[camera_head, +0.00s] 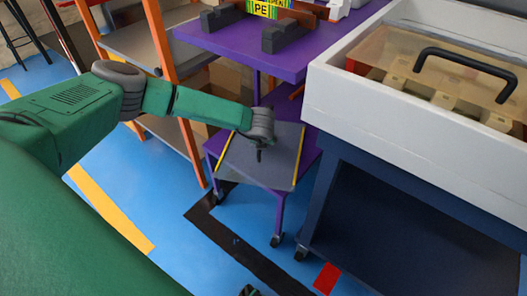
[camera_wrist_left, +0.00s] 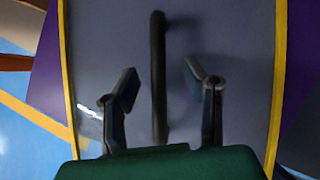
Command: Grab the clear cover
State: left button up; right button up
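A see-through panel (camera_head: 262,161) with yellow side edges lies on the purple cart, and it fills most of the left wrist view (camera_wrist_left: 240,60). A black bar handle (camera_wrist_left: 159,70) stands out from its middle. My left gripper (camera_head: 259,153) is over the panel. In the left wrist view its two fingers (camera_wrist_left: 159,88) are spread, one on each side of the handle, with gaps on both sides. I cannot tell how deep the handle sits between them. Another clear cover (camera_head: 400,60) with a black handle (camera_head: 465,66) is on the white machine at right. My right gripper is not identifiable.
The white machine housing (camera_head: 380,118) on its dark blue stand (camera_head: 330,190) is close right of the cart. The purple table top (camera_head: 300,50) is above and behind. An orange-framed shelf (camera_head: 166,60) stands left. Blue floor (camera_head: 130,180) is open at left.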

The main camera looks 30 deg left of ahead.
pick_arm(q)
jog(key=shift+a, duration=0.1)
grip_shut()
